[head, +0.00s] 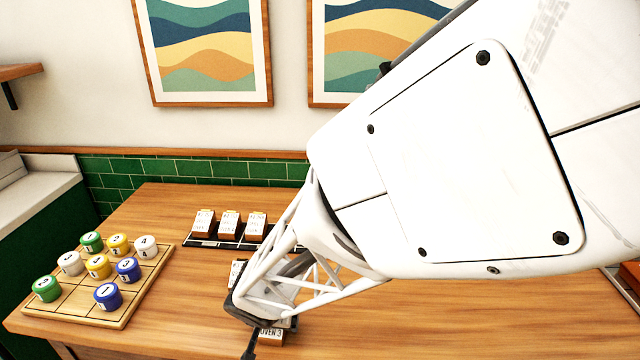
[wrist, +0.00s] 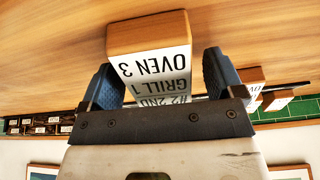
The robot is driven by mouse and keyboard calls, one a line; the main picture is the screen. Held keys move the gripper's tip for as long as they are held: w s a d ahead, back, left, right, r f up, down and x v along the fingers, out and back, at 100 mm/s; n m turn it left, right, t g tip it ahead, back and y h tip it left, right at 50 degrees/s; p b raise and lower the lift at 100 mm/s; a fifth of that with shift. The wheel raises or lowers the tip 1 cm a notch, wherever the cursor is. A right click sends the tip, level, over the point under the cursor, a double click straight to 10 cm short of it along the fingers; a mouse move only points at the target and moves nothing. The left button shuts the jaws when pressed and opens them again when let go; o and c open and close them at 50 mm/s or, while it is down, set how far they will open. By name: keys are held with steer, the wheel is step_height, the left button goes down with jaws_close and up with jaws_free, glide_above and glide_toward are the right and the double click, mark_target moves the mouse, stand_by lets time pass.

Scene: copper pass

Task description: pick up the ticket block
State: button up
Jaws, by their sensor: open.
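A ticket block, wood with a white face reading OVEN 3, GRILL 1 and a partly hidden lower line (wrist: 152,62), stands between the fingers of my gripper (wrist: 163,75) in the wrist view. The fingers are open, one on each side of it; a gap shows on the right, and I cannot tell if the left finger touches. In the head view the lower part of this block (head: 271,337) shows below my gripper (head: 262,327), which hides the rest. Similar blocks (head: 204,222) stand in a row on a dark rail (head: 215,244) behind.
Another white-faced block (head: 237,271) stands just left of my gripper, partly hidden. A wooden board (head: 113,316) with several numbered green, white, yellow and blue pucks lies at the left. The table (head: 190,305) between board and gripper is clear. My arm covers the right side.

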steer(key=shift+f, duration=0.1)
steer(key=c, duration=1.1)
steer(key=shift+o, duration=0.2)
steer(key=shift+s+d+r, duration=0.1)
steer(key=shift+s+r, duration=0.05)
steer(key=shift+r, duration=0.9)
steer(key=shift+s+d+r, duration=0.1)
steer(key=shift+s+r, duration=0.05)
steer(key=shift+r, duration=0.85)
steer(key=s+d+r, duration=0.1)
steer(key=s+d, duration=0.7)
steer(key=s, duration=0.4)
steer(key=shift+s+d+r, duration=0.2)
steer(key=shift+s+d, duration=0.05)
steer(key=shift+d, duration=0.1)
